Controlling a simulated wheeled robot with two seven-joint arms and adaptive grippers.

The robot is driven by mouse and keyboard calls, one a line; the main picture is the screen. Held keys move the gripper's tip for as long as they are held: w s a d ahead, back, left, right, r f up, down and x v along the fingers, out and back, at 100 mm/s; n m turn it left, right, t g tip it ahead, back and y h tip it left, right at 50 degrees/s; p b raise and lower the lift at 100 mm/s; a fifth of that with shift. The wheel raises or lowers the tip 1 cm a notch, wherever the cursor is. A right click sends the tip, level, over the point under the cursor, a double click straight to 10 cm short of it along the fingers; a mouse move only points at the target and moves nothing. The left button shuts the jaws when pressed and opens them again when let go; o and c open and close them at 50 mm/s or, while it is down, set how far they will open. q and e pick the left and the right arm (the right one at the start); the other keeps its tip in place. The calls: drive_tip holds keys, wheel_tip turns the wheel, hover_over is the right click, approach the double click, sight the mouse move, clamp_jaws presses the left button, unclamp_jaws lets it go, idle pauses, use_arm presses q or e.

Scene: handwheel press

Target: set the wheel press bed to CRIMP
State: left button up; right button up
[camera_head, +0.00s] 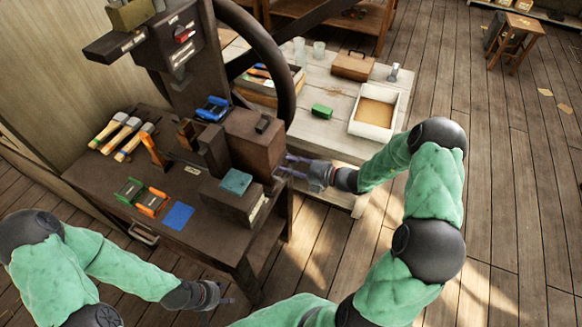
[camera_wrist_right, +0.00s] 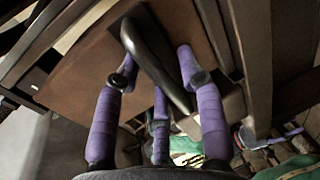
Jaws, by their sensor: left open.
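The dark wheel press (camera_head: 190,60) stands on a brown bench at the upper left, with its large handwheel (camera_head: 285,55) curving at its right. Pale label plates show on the press; I cannot read their words. A brown block (camera_head: 255,145) with a small dark knob sits at the press's lower right; I cannot tell whether it is the bed. My right gripper (camera_head: 303,172) is at this block's right side. In the right wrist view its purple fingers (camera_wrist_right: 155,85) are spread around a dark bar handle (camera_wrist_right: 158,60). My left gripper (camera_head: 218,296) is open and empty, low in front of the bench.
Several hammers (camera_head: 122,135), an orange clamp-like item (camera_head: 152,202), a green one (camera_head: 129,190) and a blue sheet (camera_head: 178,216) lie on the bench. A teal pad (camera_head: 236,181) tops a dark box. Behind, a pale table (camera_head: 322,85) holds a white tray (camera_head: 377,108).

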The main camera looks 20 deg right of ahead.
clamp_jaws()
drive_tip(key=x, duration=0.3)
drive_tip(key=r+p+x, duration=0.1)
drive_tip(key=x, duration=0.2)
drive_tip(key=r+p+x, duration=0.1)
drive_tip(key=x, duration=0.2)
drive_tip(key=shift+w, duration=0.1)
drive_tip(key=shift+a, duration=0.1)
drive_tip(key=shift+o, duration=1.9)
unclamp_jaws()
drive_tip(key=shift+w+a, duration=0.1)
drive_tip(key=shift+w, duration=0.15)
